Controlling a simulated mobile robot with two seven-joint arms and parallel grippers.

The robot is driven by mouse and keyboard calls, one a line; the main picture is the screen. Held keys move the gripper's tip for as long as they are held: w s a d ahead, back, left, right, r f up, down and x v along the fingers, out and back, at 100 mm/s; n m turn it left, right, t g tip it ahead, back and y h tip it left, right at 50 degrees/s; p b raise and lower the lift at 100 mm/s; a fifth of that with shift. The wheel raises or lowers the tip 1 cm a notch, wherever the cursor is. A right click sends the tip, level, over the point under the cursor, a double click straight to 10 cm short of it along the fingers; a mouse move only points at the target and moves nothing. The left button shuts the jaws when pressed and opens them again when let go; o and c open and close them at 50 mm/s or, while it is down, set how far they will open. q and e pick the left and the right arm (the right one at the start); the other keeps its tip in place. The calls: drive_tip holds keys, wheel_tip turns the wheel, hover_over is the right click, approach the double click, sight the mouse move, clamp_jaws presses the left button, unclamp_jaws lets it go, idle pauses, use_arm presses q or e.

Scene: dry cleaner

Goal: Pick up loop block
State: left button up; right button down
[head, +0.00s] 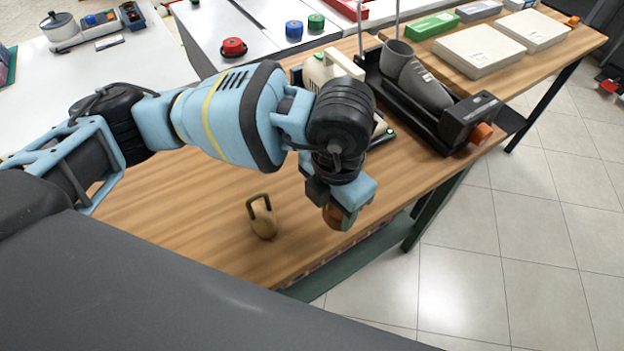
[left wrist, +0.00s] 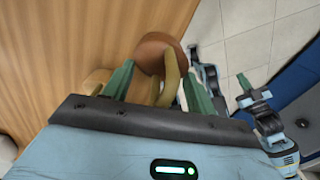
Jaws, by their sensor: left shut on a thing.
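A loop block (head: 263,222) with a tan rounded body and a dark olive loop on top stands on the wooden table. My left gripper (head: 335,200) is to the right of it, near the table's front edge, pointing down. It is shut on another loop block, with a reddish-brown rounded body (head: 338,217). In the left wrist view the green fingers (left wrist: 163,88) are on either side of its tan loop (left wrist: 169,80), and the brown body (left wrist: 158,48) is beyond them. Whether this block touches the table is unclear.
A grey boot form (head: 425,80) in a black stand and a cream device (head: 328,68) stand behind my left arm. White boxes (head: 480,48) lie farther back. The wooden table (head: 190,215) is bare around the standing block. Tiled floor lies beyond its edge.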

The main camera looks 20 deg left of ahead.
use_arm(q)
drive_tip(key=s+d, duration=0.4)
drive_tip(key=d, duration=0.2)
drive_tip(key=shift+s+r, duration=0.3)
drive_tip(key=shift+r, duration=0.1)
